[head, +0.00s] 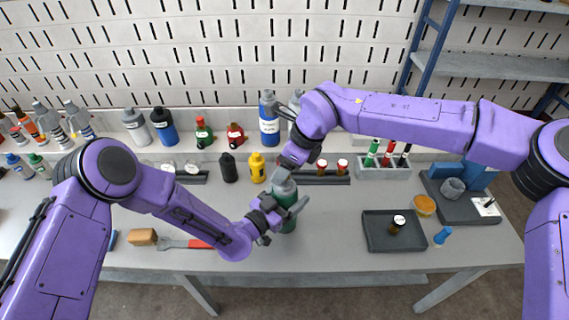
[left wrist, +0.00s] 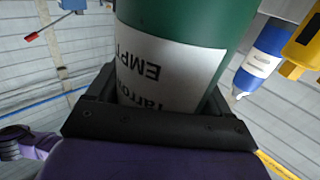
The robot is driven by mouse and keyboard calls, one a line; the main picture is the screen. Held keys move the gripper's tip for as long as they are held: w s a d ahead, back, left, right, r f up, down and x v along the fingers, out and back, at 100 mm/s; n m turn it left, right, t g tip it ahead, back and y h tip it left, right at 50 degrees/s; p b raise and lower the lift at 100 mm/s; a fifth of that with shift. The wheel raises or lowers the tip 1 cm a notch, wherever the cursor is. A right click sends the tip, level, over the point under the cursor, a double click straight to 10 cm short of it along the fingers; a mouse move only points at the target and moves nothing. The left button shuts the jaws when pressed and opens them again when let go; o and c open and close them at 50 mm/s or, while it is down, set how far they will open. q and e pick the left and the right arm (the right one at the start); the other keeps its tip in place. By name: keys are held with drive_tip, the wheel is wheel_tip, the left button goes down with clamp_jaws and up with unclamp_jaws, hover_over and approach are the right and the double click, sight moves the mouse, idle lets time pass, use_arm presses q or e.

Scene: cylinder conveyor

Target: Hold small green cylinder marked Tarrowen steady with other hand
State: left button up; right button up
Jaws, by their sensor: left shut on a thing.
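The green cylinder (head: 289,226) with a grey top stands at the middle of the grey table in the head view. In the left wrist view the green cylinder (left wrist: 190,25) fills the jaws, and its white label shows part of "Tarrowen" and "EMPT" upside down. My left gripper (head: 284,208) is shut around the cylinder's side. My right gripper (head: 287,164) is just above the cylinder's top, coming down from the upper right. Its fingertips are hard to make out, and I cannot tell whether they touch the top.
A yellow bottle (head: 257,168) and a black bottle (head: 228,168) stand behind, to the left. A dark tray (head: 380,243) with a small jar lies to the right. A red-handled tool (head: 196,244) lies at the left front. A vial rack (head: 383,172) stands at the back right.

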clamp_jaws()
drive_tip(key=m+t, duration=0.1)
drive_tip(key=m, duration=0.2)
drive_tip(key=shift+m+h, duration=0.3)
drive_tip(key=shift+h, duration=0.1)
drive_tip(key=shift+m+t+h, duration=0.3)
drive_tip(key=shift+m+t, duration=0.2)
drive_tip(key=shift+m, duration=0.7)
drive_tip(key=shift+m+t+h, duration=0.3)
drive_tip(key=shift+m, duration=0.5)
drive_tip(key=m, duration=0.2)
drive_tip(key=m+h, duration=0.1)
drive_tip(key=m, duration=0.1)
drive_tip(key=shift+t+h, duration=0.3)
